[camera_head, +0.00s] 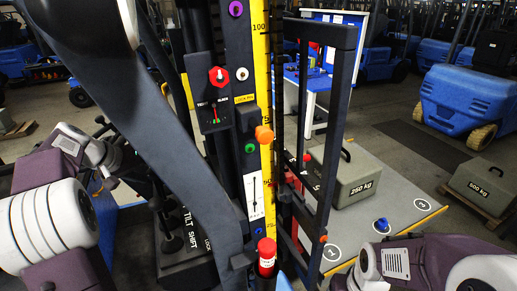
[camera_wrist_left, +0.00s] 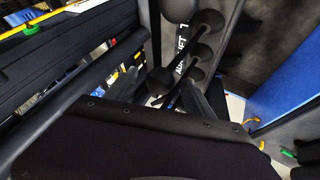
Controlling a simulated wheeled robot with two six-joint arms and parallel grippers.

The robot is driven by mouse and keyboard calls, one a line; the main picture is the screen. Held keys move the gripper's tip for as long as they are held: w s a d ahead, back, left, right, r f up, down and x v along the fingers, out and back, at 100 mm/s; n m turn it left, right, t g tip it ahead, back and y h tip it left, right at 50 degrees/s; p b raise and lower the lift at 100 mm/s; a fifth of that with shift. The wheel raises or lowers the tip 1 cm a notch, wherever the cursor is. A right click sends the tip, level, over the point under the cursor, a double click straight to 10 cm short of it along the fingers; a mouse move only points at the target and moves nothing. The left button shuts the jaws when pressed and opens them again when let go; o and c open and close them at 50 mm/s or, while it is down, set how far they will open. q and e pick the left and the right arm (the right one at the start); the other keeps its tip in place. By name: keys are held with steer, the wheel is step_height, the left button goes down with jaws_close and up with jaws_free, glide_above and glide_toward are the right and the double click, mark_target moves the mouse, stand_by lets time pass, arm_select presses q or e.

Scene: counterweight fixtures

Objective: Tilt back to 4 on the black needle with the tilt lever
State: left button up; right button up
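The lever console (camera_head: 187,252), marked TILT and SHIFT, stands at lower centre-left in the head view. Several black ball-topped levers show in the left wrist view; one knob (camera_wrist_left: 160,81) lies near my left gripper (camera_wrist_left: 172,95). Its dark fingers seem spread around that knob, with no clear contact; which lever this is cannot be told. In the head view the left gripper is hard to make out among dark parts. A white scale plate (camera_head: 254,197) with a thin dark pointer is on the mast; its reading is too small to read. My right gripper is out of view.
The mast has a yellow ruler (camera_head: 261,60), a small gauge (camera_head: 215,115), a red knob (camera_head: 219,76) and a red cylinder (camera_head: 267,258). A 250 kg weight (camera_head: 345,177) sits on a grey floor plate (camera_head: 400,195). Dark frame bars stand close to both arms.

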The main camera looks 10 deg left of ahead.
arm_select(q)
steer(key=p+v, duration=0.4)
steer(key=v, duration=0.6)
